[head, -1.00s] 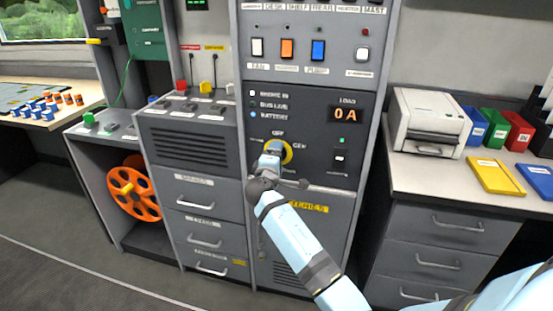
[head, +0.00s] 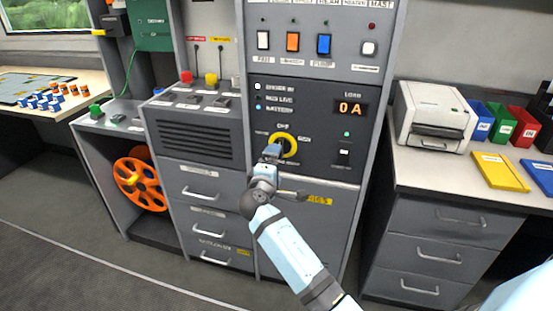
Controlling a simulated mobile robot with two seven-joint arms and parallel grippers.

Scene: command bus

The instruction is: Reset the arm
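My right arm reaches in from the lower right. Its gripper (head: 272,152) is in front of the lower left part of the yellow-ringed rotary knob (head: 289,146) on the grey power panel (head: 325,110). The gripper hides part of the knob, and I cannot tell whether it touches it or whether the fingers are open or shut. The load display (head: 350,108) above reads 0 A. My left gripper is not in view.
A row of switches (head: 293,42) is above the knob. A printer (head: 433,115) and coloured trays (head: 505,170) stand on the right counter. An orange reel (head: 140,184) sits in the left shelf. The floor in front is free.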

